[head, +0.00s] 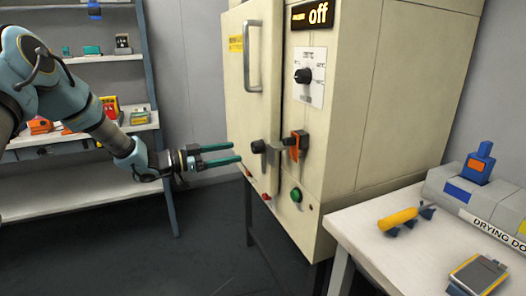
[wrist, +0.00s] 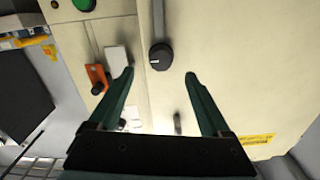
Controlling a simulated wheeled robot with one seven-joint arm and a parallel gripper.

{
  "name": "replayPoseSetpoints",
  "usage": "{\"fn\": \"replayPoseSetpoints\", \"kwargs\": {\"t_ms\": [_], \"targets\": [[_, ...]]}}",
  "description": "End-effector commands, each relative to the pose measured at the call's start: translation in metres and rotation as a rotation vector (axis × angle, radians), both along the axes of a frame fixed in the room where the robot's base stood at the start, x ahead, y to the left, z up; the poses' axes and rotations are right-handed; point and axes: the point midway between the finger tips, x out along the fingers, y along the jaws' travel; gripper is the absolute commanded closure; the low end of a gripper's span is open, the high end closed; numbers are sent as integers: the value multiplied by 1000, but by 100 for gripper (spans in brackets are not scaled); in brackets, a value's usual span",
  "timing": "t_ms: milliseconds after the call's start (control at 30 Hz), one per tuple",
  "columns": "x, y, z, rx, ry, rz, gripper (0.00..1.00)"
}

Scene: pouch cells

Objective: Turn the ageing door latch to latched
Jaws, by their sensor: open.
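The pale ageing cabinet (head: 345,120) has its door (head: 238,105) closed or nearly so, at the left of its front. A black round knob (head: 257,146), seemingly the door latch, sits low on the door, beside a grey bracket (head: 273,156) and an orange piece (head: 298,145) with a black end. The wrist view also shows the knob (wrist: 161,57), the bracket (wrist: 117,58) and the orange piece (wrist: 97,76). My gripper (head: 236,152) is open and empty, left of the knob and apart from it. In the wrist view its fingertips (wrist: 160,73) lie either side of the knob's line.
A vertical door handle (head: 252,57) stands out above the knob. A white table (head: 365,225) with tools stands at right, shelves (head: 90,185) at left.

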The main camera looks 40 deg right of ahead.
Motion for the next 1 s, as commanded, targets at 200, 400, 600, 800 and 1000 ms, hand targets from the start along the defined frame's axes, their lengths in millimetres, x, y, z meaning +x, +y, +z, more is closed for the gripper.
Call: {"fn": "replayPoseSetpoints", "kwargs": {"t_ms": [200,400,600,800,1000], "targets": [[-16,-40,1,0,1,-1,18],[-27,-68,1,2,0,1,18],[-31,-81,0,2,-1,3,18],[-32,-82,0,2,-1,3,18],[-32,-82,0,2,-1,3,32]]}}
